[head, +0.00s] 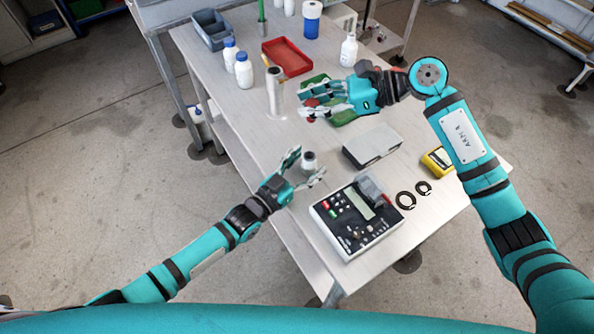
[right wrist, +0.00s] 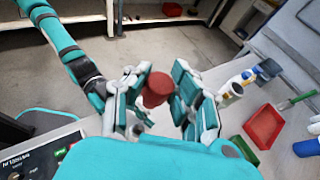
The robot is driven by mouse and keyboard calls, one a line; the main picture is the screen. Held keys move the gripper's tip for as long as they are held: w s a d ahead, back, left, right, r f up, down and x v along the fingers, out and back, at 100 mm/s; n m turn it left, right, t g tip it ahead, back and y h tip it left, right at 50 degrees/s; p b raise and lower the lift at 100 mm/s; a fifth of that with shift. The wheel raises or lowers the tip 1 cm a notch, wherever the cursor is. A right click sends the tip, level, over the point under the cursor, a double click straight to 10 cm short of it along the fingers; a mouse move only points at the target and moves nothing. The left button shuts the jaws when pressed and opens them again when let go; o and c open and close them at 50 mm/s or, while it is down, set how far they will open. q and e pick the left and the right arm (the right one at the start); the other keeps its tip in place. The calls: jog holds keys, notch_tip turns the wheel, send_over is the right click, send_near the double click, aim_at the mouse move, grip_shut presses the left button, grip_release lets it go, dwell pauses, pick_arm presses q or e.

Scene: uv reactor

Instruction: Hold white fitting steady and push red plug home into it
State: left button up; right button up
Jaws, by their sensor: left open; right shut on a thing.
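A small white fitting (head: 309,160) with a dark top stands upright on the table in the head view. My left gripper (head: 311,166) is open, with its fingers on either side of it; I cannot tell if they touch it. My right gripper (head: 304,100) is farther back, above the table, shut on the red plug (right wrist: 157,88). In the right wrist view the plug sits between the fingers of this gripper (right wrist: 158,92). In the head view only a little red shows at the fingers. The plug is apart from the fitting.
A pale upright cylinder (head: 274,92) stands behind the fitting, left of my right gripper. A control box (head: 330,233), a grey box (head: 372,147), a yellow meter (head: 437,161) and black rings (head: 405,201) lie to the front and right. A red tray (head: 285,47) and white bottles (head: 244,72) stand behind.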

pick_arm(q)
jog(key=shift+w+d, duration=0.15)
jog(key=shift+c, duration=0.3)
jog(key=c, duration=1.3)
jog(key=shift+o, duration=0.2)
pick_arm(e)
jog(key=shift+n+g, duration=0.3)
jog(key=shift+n, duration=0.3)
notch_tip(320, 180, down, 6)
jog(key=shift+r, duration=0.15)
